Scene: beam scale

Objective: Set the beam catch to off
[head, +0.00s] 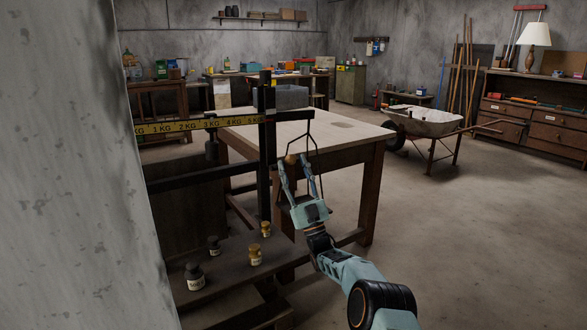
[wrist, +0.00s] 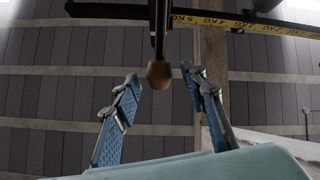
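The beam scale has a dark post (head: 267,190) and a beam with a yellow band marked in KG (head: 190,126); the band also shows at the top right of the wrist view (wrist: 225,21). A round wooden knob (wrist: 159,75) on a dark rod hangs in the middle of the wrist view; I take it for the catch handle. It shows small in the head view (head: 291,159). My gripper (head: 295,163) is open, with its fingers pointing up at the knob. In the wrist view the fingertips lie either side of the knob, with gaps showing. The catch's setting cannot be read.
A wooden table (head: 345,145) stands just behind the post. A pale wall (head: 70,170) blocks the left. A wheelbarrow (head: 425,123) stands farther back; the floor at right is clear.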

